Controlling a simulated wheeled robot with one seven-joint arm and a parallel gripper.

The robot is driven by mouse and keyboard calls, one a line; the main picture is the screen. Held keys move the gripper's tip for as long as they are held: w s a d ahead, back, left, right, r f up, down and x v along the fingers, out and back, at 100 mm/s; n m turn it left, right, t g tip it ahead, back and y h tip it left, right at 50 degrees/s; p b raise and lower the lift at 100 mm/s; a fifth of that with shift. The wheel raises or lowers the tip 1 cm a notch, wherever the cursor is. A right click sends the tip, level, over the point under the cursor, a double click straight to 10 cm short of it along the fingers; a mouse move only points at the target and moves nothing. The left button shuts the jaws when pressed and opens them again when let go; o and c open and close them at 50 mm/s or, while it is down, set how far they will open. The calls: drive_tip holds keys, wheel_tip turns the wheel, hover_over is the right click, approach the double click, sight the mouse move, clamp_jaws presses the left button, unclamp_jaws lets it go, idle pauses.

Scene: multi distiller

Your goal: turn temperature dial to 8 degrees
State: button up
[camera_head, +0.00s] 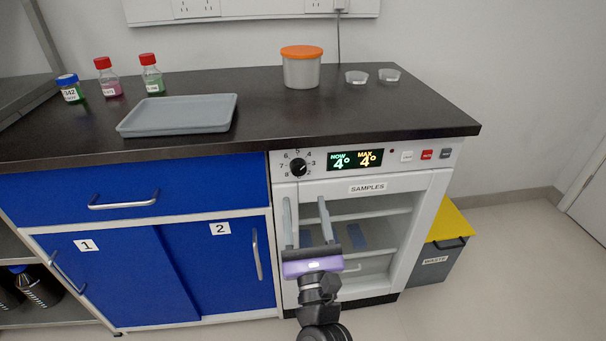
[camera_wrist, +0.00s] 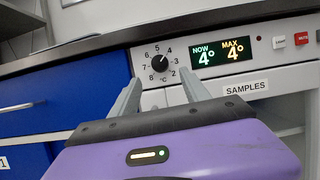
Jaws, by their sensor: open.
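The temperature dial (camera_head: 298,167) is a black round knob on the white front panel of the small fridge, at the panel's left end. Numbers from 2 to 8 ring it. It also shows in the wrist view (camera_wrist: 160,64), above and between my fingertips. The display (camera_head: 355,159) beside it reads NOW 4° and MAX 4°. My gripper (camera_head: 305,200) is open and empty, with its two grey fingers pointing up toward the panel, below the dial. In the wrist view my gripper (camera_wrist: 160,88) has its fingers spread, with the left tip left of the dial and the right tip below the display.
The fridge's glass door (camera_head: 370,225) is labelled SAMPLES. Small buttons (camera_head: 427,155) sit at the panel's right end. Blue cabinets (camera_head: 215,265) stand to the left. A black countertop (camera_head: 250,125) overhangs the panel and carries a grey tray (camera_head: 180,115). A waste bin (camera_head: 435,262) stands right.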

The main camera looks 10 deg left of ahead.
sight(299, 173)
drive_tip(key=shift+x, duration=3.9)
drive_tip(key=shift+b, duration=0.3)
clamp_jaws()
